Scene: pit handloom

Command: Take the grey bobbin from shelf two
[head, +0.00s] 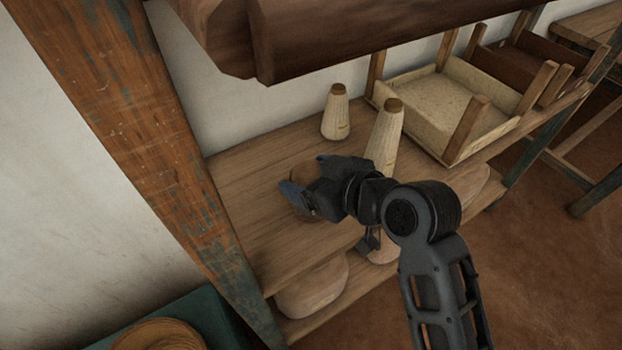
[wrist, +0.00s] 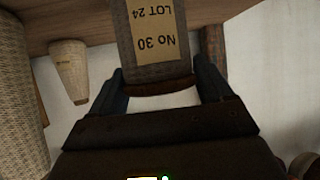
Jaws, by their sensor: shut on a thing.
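The grey bobbin (wrist: 158,45) fills the upper middle of the wrist view, upside down there, with a tan label reading "No 30 LOT 24" and a brown rim. My gripper (wrist: 160,80) is shut on it, one finger on each side near the rim. In the head view my gripper (head: 307,178) is over the left part of the upper wooden shelf (head: 245,180). There only a brown rounded part shows around the fingers, and the rest is hidden. I cannot tell whether the bobbin's base touches the shelf.
Two cream cones (head: 335,113) (head: 386,135) stand close behind and right of my gripper. A cream tray (head: 440,95) and a brown tray (head: 530,60) are farther right. A dark beam (head: 350,40) hangs above; a post (head: 140,130) is left. Pale bundles (head: 312,288) lie below.

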